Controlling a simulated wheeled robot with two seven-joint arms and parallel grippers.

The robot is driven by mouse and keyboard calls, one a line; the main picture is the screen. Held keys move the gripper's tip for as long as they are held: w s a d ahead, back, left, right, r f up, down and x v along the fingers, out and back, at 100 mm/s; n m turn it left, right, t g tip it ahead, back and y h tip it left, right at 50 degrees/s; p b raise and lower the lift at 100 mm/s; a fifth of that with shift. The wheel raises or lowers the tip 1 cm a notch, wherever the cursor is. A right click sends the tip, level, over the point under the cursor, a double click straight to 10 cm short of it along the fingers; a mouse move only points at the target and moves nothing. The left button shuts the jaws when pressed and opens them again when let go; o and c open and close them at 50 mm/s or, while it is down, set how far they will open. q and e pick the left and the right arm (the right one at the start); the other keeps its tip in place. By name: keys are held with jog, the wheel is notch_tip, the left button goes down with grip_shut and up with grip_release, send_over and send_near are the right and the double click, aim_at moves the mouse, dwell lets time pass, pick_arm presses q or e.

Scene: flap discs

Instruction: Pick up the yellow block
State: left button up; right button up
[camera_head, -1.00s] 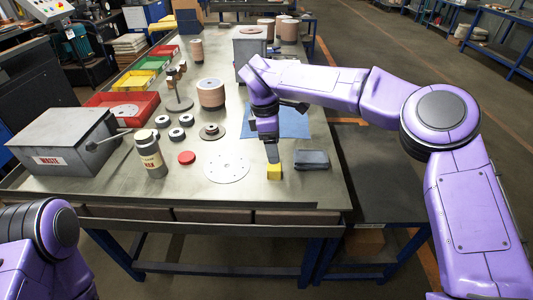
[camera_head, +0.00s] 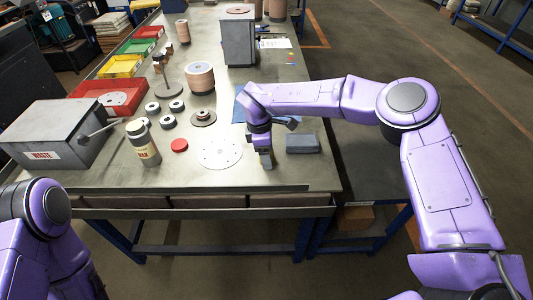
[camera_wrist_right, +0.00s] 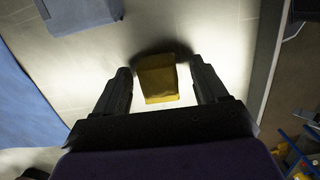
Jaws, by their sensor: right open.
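The yellow block (camera_wrist_right: 158,78) shows in the right wrist view, between the two dark fingers of my right gripper (camera_wrist_right: 160,72). There is a gap on each side, and neither finger touches it. In the head view my right gripper (camera_head: 266,161) points down over the block's place near the table's front edge and hides the block. The right gripper is open. Only part of my left arm shows at the lower left of the head view; its gripper is out of view.
A blue-grey block (camera_head: 302,143) lies just right of my right gripper on the table (camera_head: 200,178). A perforated disc (camera_head: 220,152), a red disc (camera_head: 179,145) and a labelled bottle (camera_head: 142,143) stand to the left. A grey waste box (camera_head: 60,135) is at the far left.

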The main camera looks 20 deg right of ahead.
jog(key=shift+w, duration=0.1)
jog(key=c, duration=1)
jog(key=shift+c, duration=0.2)
